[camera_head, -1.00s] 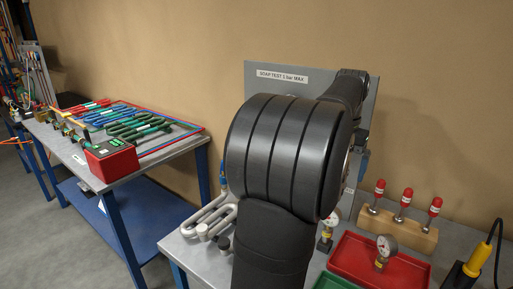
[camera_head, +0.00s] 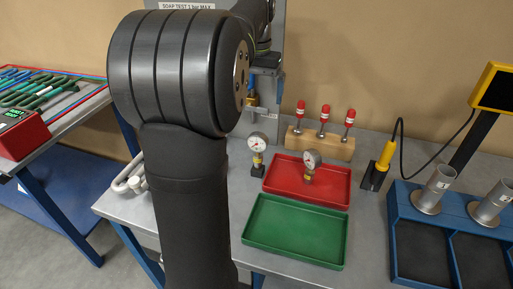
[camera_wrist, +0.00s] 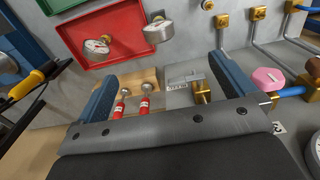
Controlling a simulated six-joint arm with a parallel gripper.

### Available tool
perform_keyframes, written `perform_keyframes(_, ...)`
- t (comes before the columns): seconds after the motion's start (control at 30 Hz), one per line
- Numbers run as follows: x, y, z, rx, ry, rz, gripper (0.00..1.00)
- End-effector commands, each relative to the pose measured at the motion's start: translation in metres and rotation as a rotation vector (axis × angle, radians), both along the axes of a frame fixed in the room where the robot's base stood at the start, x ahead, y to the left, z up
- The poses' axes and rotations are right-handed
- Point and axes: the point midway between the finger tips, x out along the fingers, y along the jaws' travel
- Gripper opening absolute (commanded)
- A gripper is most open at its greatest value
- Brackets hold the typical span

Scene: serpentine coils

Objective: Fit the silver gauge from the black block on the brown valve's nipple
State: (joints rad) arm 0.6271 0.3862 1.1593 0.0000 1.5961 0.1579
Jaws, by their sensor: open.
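The silver gauge (camera_head: 258,141) has a white round dial and stands upright on a small black block (camera_head: 257,170), left of the red tray. It also shows in the wrist view (camera_wrist: 158,31), beyond my fingertips and apart from them. My gripper (camera_wrist: 163,68) is open and empty, its two blue-grey fingers wide apart. In the head view my arm hides it. Several brass fittings and valves show at the right of the wrist view, one with a pink round knob (camera_wrist: 268,78). I cannot tell which is the brown valve; its nipple is not clear.
A second gauge (camera_head: 311,160) sits in the red tray (camera_head: 333,196). A green tray (camera_head: 295,259) lies in front. A wooden block (camera_head: 340,150) holds red-capped pieces behind. A yellow-and-black tool (camera_head: 381,165) and a blue rack (camera_head: 400,215) stand right.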

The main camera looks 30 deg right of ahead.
Motion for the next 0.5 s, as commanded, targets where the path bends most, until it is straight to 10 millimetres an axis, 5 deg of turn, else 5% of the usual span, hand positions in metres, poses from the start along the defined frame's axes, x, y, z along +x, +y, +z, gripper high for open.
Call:
perform_keyframes(0.17,0.0,0.0,0.0,0.0,0.0,0.0,1.0)
perform_keyframes(0.43,0.02,0.021,-0.02,0.033,-0.112,0.103,0.51)
perform_keyframes(0.5,0.036,0.038,-0.033,0.05,-0.209,0.173,0.51)
